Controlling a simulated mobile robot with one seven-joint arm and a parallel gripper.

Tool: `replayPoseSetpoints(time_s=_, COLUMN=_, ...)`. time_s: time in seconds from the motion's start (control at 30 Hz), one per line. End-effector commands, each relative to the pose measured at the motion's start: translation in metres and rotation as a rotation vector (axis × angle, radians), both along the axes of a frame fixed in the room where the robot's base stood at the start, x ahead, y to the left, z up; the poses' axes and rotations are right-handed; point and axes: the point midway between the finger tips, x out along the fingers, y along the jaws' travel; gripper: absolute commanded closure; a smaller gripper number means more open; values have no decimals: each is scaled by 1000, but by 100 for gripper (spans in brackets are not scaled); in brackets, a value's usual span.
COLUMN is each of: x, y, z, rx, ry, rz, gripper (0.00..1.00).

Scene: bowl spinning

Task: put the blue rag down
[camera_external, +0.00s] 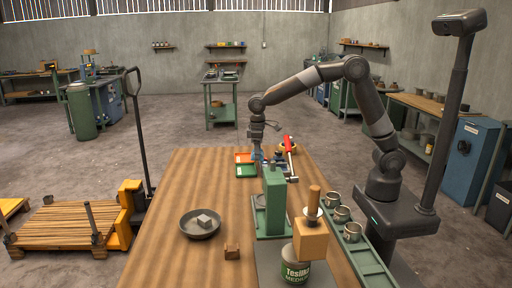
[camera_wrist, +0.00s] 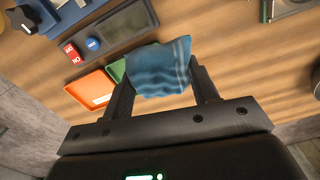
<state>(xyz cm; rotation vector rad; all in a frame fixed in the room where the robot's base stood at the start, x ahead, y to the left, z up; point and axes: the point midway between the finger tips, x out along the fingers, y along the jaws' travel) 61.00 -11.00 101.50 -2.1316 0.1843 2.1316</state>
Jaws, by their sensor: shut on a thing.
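The blue rag (camera_wrist: 160,70) hangs between the two fingers of my gripper (camera_wrist: 163,88) in the wrist view. It is a folded cloth with pale stripes near one edge. My gripper is shut on it. In the external view my gripper (camera_external: 258,146) is over the far part of the wooden table (camera_external: 180,180), beside the trays, and the rag shows only as a small blue patch (camera_external: 257,155). I cannot tell whether the rag touches the table.
An orange tray (camera_wrist: 92,90) and a partly hidden green tray (camera_wrist: 115,69) lie close to the rag. A dark panel with red and blue buttons (camera_wrist: 108,34) is beside them. A dark bowl (camera_external: 200,223) holds a grey block. A green machine (camera_external: 274,200) stands nearer the camera. The table's left side has bare wood.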

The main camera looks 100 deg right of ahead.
Motion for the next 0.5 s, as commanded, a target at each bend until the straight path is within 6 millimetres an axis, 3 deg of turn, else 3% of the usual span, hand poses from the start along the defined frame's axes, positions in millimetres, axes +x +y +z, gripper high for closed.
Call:
replayPoseSetpoints(time_s=0.2, x=63, y=57, z=-21, rx=0, ry=0, rz=96, gripper=68)
replayPoseSetpoints(time_s=0.33, x=88, y=85, z=-32, rx=0, ry=-1, rz=138, gripper=68)
replayPoseSetpoints(time_s=0.5, x=104, y=106, z=-40, rx=0, ry=-1, rz=168, gripper=68)
